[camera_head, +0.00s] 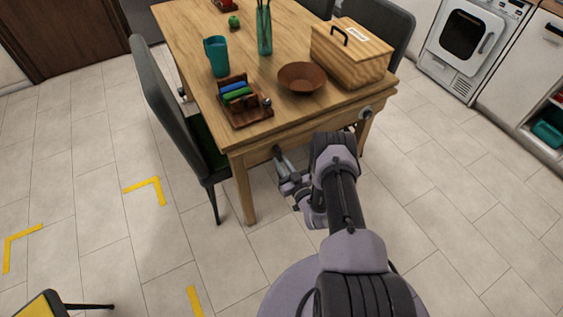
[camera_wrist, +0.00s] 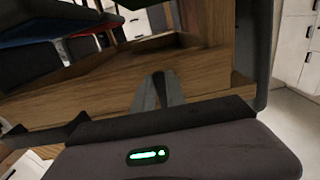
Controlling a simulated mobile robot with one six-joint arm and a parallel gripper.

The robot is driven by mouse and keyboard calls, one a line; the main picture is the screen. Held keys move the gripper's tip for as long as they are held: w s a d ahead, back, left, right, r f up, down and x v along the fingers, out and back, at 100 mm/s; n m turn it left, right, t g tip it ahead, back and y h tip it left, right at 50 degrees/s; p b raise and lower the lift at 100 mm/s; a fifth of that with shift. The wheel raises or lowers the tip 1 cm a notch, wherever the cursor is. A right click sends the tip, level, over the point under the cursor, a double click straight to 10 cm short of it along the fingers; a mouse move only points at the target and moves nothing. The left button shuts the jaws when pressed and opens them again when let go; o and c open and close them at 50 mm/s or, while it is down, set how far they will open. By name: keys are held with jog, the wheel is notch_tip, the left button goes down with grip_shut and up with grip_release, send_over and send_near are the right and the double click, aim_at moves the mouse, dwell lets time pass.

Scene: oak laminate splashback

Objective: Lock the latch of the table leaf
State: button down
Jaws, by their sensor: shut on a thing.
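The wooden table (camera_head: 185,30) has a front apron below its top edge. My gripper (camera_head: 279,156) reaches the left part of this apron, under the tabletop edge. Its fingers are shut on a small dark part there, which appears to be the latch (camera_head: 276,149); the fingers mostly hide it, so its position cannot be read. In the wrist view the grey fingers (camera_wrist: 159,78) come together against the wood, and what lies between them is not clear. A round knob-like fitting (camera_head: 366,112) sits farther right on the table's front.
On the table are a wooden box (camera_head: 350,60), a brown bowl (camera_head: 302,78), a teal cup (camera_head: 216,56), a bottle (camera_head: 264,30) and a rack (camera_head: 238,103). A dark chair (camera_head: 165,95) stands at the left side. Floor at front left is mostly clear, with yellow markings.

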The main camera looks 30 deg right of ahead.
jog(key=c, duration=1.4)
grip_release()
jog(key=shift+o, duration=0.2)
jog(key=shift+s, duration=0.1)
jog(key=s+p, duration=0.5)
jog(key=s, duration=1.2)
jog(key=shift+d, duration=0.25)
jog(key=shift+s, duration=0.1)
